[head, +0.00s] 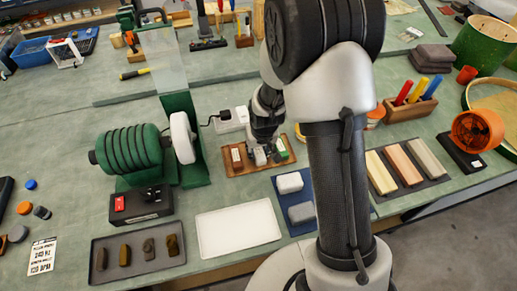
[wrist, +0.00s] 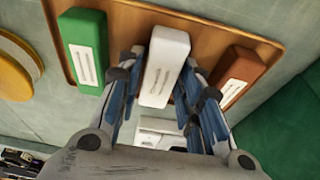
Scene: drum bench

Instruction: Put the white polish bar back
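The white polish bar (wrist: 165,65) sits between my gripper's fingertips in the wrist view, over the brown wooden tray (wrist: 130,18). My gripper (wrist: 164,68) has a finger close against each side of the bar and looks shut on it. A green bar (wrist: 84,48) lies on the tray to the left and a brown bar (wrist: 240,72) to the right, both with white labels. In the head view, my gripper (head: 262,155) is low over the tray (head: 238,173), between the brown bar (head: 236,156) and the green bar (head: 282,148). I cannot tell whether the white bar touches the tray.
A green drum machine with a white wheel (head: 182,138) stands left of the tray. A white tray (head: 238,228) and a blue mat with grey-white blocks (head: 290,183) lie in front. A holder with colored handles (head: 410,107) and a mat with long blocks (head: 408,168) are to the right.

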